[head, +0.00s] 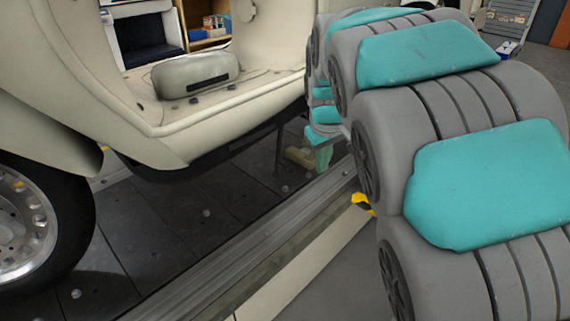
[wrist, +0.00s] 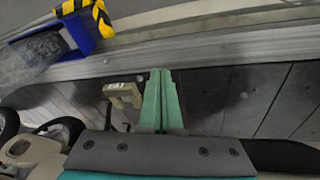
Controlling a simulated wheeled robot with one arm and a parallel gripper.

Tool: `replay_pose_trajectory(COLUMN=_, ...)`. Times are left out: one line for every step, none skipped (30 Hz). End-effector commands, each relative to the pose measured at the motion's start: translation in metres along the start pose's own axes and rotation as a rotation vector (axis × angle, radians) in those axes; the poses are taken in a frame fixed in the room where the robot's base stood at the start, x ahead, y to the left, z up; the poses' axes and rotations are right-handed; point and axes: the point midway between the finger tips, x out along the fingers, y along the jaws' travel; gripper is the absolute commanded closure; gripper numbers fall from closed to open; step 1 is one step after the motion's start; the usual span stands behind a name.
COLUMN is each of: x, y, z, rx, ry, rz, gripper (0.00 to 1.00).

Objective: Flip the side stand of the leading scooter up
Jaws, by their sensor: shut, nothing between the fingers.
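The cream scooter (head: 180,135) fills the left of the head view, with its front wheel (head: 30,225) at the left edge. A thin dark rod (head: 279,150), which looks like its side stand, hangs down under the floorboard to the slats. My gripper (head: 322,158) is low beside the conveyor edge, right of that rod and apart from it. In the wrist view my gripper (wrist: 161,78) has its teal fingers together, with nothing between them. A beige block-like piece (wrist: 123,95) lies just left of the fingers; whether they touch is unclear.
The dark slat conveyor (head: 215,215) runs under the scooter, bounded by a grey metal rail (head: 270,232). A blue piece (wrist: 82,32) and a yellow-black striped guard (wrist: 100,18) show at upper left in the wrist view. Shelves (head: 207,22) stand behind.

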Motion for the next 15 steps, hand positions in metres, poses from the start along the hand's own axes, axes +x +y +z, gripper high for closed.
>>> replay_pose_trajectory(x=0.009, y=-0.003, z=-0.020, rx=-0.038, ry=0.020, rz=0.006, gripper=1.00)
replay_pose_trajectory(x=0.013, y=-0.004, z=-0.030, rx=-0.061, ry=0.031, rz=0.007, gripper=1.00)
replay_pose_trajectory(x=0.015, y=-0.007, z=-0.045, rx=-0.090, ry=0.050, rz=0.011, gripper=1.00)
replay_pose_trajectory(x=0.017, y=-0.009, z=-0.056, rx=-0.112, ry=0.064, rz=0.015, gripper=1.00)
replay_pose_trajectory(x=0.019, y=-0.011, z=-0.065, rx=-0.131, ry=0.074, rz=0.017, gripper=1.00)
replay_pose_trajectory(x=0.023, y=-0.014, z=-0.076, rx=-0.157, ry=0.085, rz=0.020, gripper=1.00)
replay_pose_trajectory(x=0.025, y=-0.016, z=-0.084, rx=-0.174, ry=0.095, rz=0.021, gripper=1.00)
replay_pose_trajectory(x=0.026, y=-0.018, z=-0.091, rx=-0.189, ry=0.106, rz=0.023, gripper=1.00)
replay_pose_trajectory(x=0.027, y=-0.021, z=-0.099, rx=-0.208, ry=0.118, rz=0.026, gripper=1.00)
replay_pose_trajectory(x=0.028, y=-0.023, z=-0.104, rx=-0.220, ry=0.124, rz=0.026, gripper=1.00)
replay_pose_trajectory(x=0.029, y=-0.025, z=-0.109, rx=-0.229, ry=0.130, rz=0.027, gripper=1.00)
replay_pose_trajectory(x=0.030, y=-0.026, z=-0.113, rx=-0.240, ry=0.135, rz=0.027, gripper=1.00)
replay_pose_trajectory(x=0.031, y=-0.027, z=-0.116, rx=-0.247, ry=0.138, rz=0.028, gripper=1.00)
replay_pose_trajectory(x=0.032, y=-0.028, z=-0.118, rx=-0.252, ry=0.141, rz=0.028, gripper=1.00)
replay_pose_trajectory(x=0.032, y=-0.029, z=-0.120, rx=-0.257, ry=0.144, rz=0.028, gripper=1.00)
